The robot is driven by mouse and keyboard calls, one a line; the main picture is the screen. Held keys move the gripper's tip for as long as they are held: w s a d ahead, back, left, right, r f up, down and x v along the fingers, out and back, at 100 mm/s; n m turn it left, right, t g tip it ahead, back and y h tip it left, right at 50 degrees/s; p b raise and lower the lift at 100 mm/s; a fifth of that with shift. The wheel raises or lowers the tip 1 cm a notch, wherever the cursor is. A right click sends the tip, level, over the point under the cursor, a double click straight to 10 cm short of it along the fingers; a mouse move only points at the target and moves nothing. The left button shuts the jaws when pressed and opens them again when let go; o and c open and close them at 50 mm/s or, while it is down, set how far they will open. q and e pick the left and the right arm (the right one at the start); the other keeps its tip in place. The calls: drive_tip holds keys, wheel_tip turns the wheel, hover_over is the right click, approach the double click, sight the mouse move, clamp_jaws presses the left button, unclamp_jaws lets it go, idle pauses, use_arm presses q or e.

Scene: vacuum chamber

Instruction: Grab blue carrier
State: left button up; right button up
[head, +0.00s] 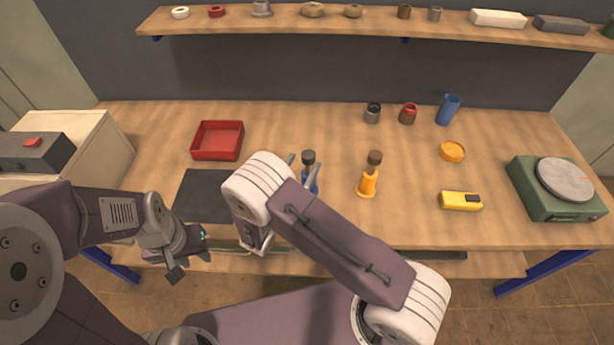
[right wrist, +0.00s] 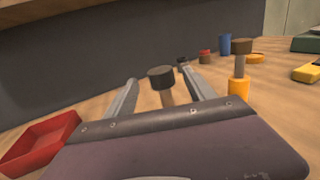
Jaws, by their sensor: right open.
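The blue carrier (head: 313,187) stands upright on the table, with a dark knob on a thin neck. My right arm hides part of its lower body in the head view. My right gripper (head: 304,168) is open, with one finger on each side of the carrier's upper part. In the right wrist view the dark knob and brownish neck of the blue carrier (right wrist: 161,78) show between the two fingers; its blue body is hidden behind the gripper housing. No finger clearly touches it. My left gripper (head: 188,262) is low by the table's front edge, away from the carrier; its jaw gap is unclear.
A similar orange carrier (head: 367,184) stands just right of the blue one. A red tray (head: 218,141) and a dark mat (head: 200,207) lie to the left. A yellow meter (head: 460,201), an orange dish (head: 452,151) and a green scale (head: 540,197) are at right.

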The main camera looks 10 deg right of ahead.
sight(312, 151)
drive_tip(key=shift+w+d+f, duration=0.25)
drive_tip(key=shift+w+d, duration=0.25)
drive_tip(key=shift+w, duration=0.25)
drive_tip(key=p+x, duration=0.1)
drive_tip(key=x, duration=0.3)
drive_tip(key=shift+w+d+r, duration=0.1)
drive_tip(key=shift+d+r, duration=0.1)
drive_tip(key=shift+d, duration=0.15)
drive_tip(key=shift+w+d+f, duration=0.15)
drive_tip(key=shift+w, duration=0.1)
use_arm(q)
drive_tip(key=shift+w+d+r, duration=0.1)
drive_tip(key=shift+w+r, duration=0.15)
drive_tip(key=shift+r, duration=0.5)
use_arm(e)
clamp_jaws()
